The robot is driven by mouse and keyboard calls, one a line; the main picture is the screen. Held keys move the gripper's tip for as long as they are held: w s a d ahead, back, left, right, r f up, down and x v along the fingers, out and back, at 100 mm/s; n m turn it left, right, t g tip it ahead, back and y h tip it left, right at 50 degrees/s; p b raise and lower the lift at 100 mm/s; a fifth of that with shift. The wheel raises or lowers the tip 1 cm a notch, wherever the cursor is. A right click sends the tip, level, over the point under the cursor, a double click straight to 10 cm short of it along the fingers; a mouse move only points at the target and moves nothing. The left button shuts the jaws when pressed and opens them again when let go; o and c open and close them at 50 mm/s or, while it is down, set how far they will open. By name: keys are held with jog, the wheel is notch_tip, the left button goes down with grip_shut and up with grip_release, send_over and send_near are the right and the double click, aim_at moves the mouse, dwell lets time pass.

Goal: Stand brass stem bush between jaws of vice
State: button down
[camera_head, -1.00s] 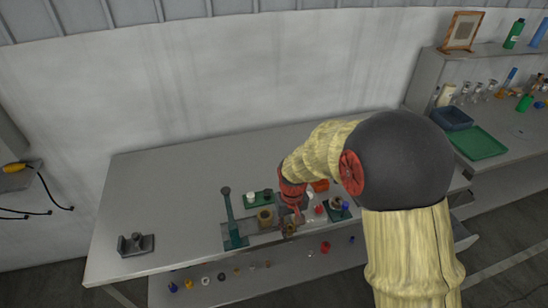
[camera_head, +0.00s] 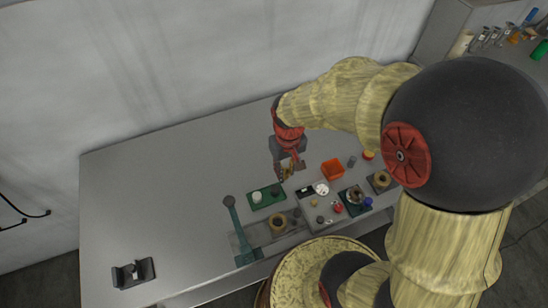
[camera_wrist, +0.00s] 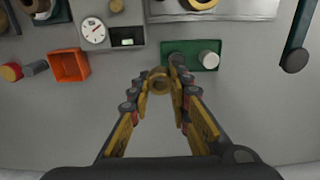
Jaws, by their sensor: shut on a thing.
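The brass stem bush (camera_wrist: 160,80) shows as a tan ring between my fingertips in the wrist view. My gripper (camera_wrist: 162,78) is shut on it. In the head view my gripper (camera_head: 287,173) is over the bench, behind the green tray and left of the orange bin. The fingers partly hide the bush, and its height above the bench is hard to tell. The vice (camera_head: 125,276), a small dark grey block with two upright jaws and a gap between them, stands at the bench's front left. The gap looks empty. My gripper is well away from it.
A teal lever stand (camera_head: 236,225) and a plate with a brass ring (camera_head: 278,222) lie between my gripper and the front edge. The green tray (camera_head: 259,204) holds a white cap. An orange bin (camera_head: 332,169) stands to the right. The bench's left and back are clear.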

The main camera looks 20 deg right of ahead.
jog(key=w+f, duration=0.3)
jog(key=w, duration=0.3)
jog(key=b, duration=0.2)
send_over(270, 169)
jog(key=f, duration=0.5)
jog(key=shift+s+f, duration=0.2)
jog(key=shift+w+f+b, duration=0.15)
jog(key=shift+f+b, duration=0.2)
jog(key=shift+f, duration=1.3)
jog(key=shift+f, duration=0.15)
jog(key=c, duration=1.8)
grip_release()
jog(key=shift+o, duration=0.7)
